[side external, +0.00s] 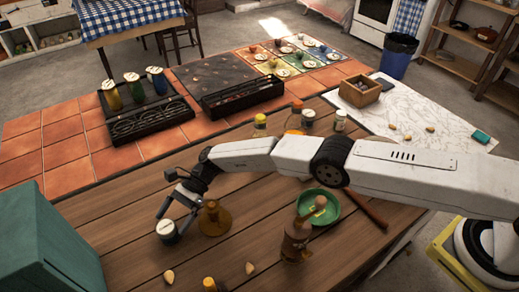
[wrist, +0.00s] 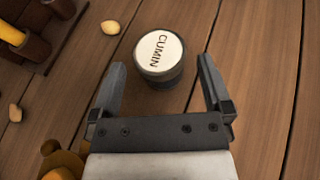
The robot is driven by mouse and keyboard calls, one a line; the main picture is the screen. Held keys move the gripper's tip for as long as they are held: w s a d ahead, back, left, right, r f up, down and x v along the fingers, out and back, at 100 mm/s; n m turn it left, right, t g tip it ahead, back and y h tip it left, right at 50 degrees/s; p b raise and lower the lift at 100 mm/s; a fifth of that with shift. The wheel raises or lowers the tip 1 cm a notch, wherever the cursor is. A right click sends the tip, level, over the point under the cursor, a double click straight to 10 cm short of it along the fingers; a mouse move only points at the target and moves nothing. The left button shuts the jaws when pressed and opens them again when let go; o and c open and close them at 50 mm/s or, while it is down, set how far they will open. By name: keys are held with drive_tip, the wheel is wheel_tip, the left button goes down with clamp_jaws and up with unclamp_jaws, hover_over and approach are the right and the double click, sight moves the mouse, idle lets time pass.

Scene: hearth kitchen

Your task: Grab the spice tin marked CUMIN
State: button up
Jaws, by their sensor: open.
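The spice tin marked CUMIN (wrist: 160,54) is a small dark round tin with a white lid. It stands upright on the wooden table, its label readable in the wrist view. In the side external view the tin (side external: 167,231) is at the lower left of the table. My gripper (wrist: 160,80) is open, its two fingers on either side of the tin's near part in the wrist view. In the side external view my gripper (side external: 172,213) is at the tin. I cannot tell whether either finger touches it.
An amber flask (side external: 214,219) stands close right of the tin. A brown bottle (side external: 296,240) and a green bowl (side external: 320,206) are farther right. A pale nut (wrist: 110,27) lies near the tin. A teal box (side external: 40,238) fills the left corner. Wood between box and tin is clear.

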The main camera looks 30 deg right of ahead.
sight(167, 229)
drive_tip(key=shift+x, duration=1.5)
drive_tip(key=shift+s, duration=0.1)
clamp_jaws()
drive_tip(key=shift+r, duration=0.3)
